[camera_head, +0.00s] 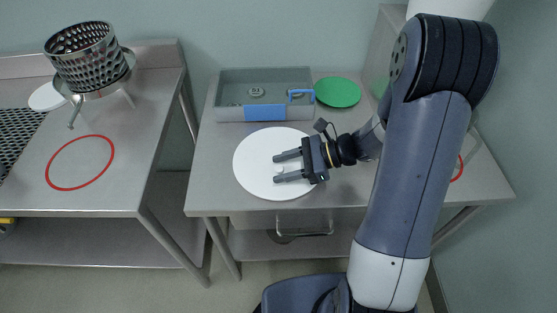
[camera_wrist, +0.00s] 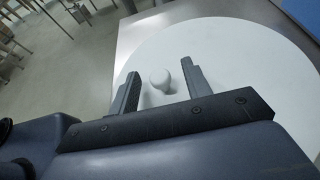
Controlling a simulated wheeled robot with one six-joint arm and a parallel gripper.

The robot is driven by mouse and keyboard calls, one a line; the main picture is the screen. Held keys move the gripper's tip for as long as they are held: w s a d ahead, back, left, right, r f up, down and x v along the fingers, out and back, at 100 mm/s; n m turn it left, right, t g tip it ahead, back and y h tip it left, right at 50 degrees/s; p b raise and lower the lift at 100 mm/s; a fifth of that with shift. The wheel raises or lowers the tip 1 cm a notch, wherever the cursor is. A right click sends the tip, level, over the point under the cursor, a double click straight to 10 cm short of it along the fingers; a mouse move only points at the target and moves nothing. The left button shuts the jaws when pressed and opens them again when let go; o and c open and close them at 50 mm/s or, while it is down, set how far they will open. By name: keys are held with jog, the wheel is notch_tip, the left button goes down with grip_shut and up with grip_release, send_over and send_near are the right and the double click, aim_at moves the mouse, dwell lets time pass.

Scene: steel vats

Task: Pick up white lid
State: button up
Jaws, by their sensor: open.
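The white lid (camera_head: 258,180) is a large flat disc lying on the right steel table. In the wrist view the lid (camera_wrist: 240,60) fills much of the picture, with a small round white knob (camera_wrist: 160,78) standing up from it. My gripper (camera_head: 276,167) is over the lid, its two fingers pointing left. In the wrist view my gripper (camera_wrist: 160,82) is open, with one finger on each side of the knob. The knob appears between the fingertips; I cannot tell whether either finger touches it. The knob is partly hidden in the head view.
Behind the lid stands a grey bin (camera_head: 231,91) with blue parts, and a green disc (camera_head: 338,92) lies beside it. The left table (camera_head: 110,125) holds a perforated steel basket (camera_head: 84,58), another white disc (camera_head: 46,97) and a red ring marking (camera_head: 80,162). A gap separates the tables.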

jog(key=shift+a+f, duration=0.25)
jog(key=shift+a, duration=0.4)
jog(key=shift+c, duration=0.4)
grip_shut()
